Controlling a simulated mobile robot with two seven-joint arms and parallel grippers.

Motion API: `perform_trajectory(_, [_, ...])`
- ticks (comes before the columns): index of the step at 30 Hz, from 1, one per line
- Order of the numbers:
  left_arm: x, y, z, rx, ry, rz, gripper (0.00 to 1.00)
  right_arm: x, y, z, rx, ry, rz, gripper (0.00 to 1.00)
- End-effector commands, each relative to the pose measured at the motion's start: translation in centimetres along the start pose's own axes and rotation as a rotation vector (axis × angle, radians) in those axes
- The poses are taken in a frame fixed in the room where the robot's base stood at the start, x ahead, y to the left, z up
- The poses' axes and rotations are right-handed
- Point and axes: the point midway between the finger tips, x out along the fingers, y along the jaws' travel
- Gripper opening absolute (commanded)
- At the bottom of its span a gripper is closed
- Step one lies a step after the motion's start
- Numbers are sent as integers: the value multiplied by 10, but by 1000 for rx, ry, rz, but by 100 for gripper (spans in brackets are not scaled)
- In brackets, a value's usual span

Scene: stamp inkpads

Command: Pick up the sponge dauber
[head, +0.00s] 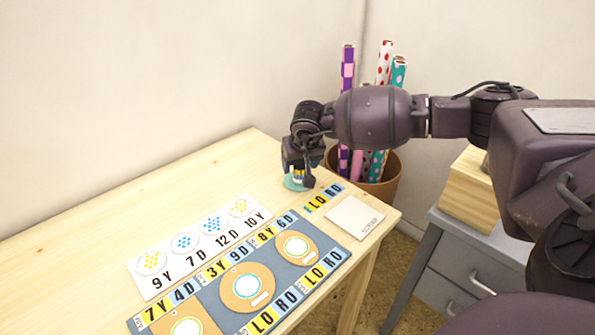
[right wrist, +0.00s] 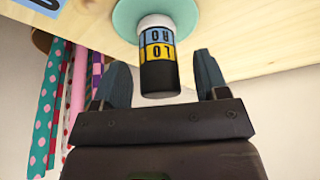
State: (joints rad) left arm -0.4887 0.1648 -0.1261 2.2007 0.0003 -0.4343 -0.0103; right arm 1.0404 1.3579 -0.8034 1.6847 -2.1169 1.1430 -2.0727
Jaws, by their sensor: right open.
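The sponge dauber (right wrist: 159,62) has a dark body, a white collar and a blue and yellow label reading RO and LO. It stands on a round teal disc (right wrist: 128,18), which also shows on the table in the head view (head: 291,184). My right gripper (right wrist: 161,72) is open, with one finger on each side of the dauber and visible gaps between. In the head view my right gripper (head: 302,176) hangs over the disc and hides most of the dauber. My left gripper is not in view.
A pot (head: 386,180) of patterned rolls stands behind the table's far right corner. A blue-grey mat (head: 213,298) with round tan pads, a white card (head: 158,286) with dotted circles and a white square (head: 354,217) lie nearer. The table's left part is clear.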

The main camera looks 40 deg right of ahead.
Motion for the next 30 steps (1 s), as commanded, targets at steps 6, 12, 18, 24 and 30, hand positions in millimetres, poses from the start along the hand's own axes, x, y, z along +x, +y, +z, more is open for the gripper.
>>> perform_trajectory(6, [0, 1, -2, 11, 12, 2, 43, 18, 0, 0, 0, 0, 0, 67])
perform_trajectory(12, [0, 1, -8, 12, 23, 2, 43, 16, 0, 0, 1, 1, 0, 60])
perform_trajectory(18, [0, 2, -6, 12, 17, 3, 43, 16, 0, 0, 1, 0, 0, 29])
perform_trajectory(24, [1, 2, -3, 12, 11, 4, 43, 16, 0, 0, 1, 0, 0, 14])
perform_trajectory(30, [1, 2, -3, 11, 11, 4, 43, 12, 0, -2, 1, 1, 0, 14])
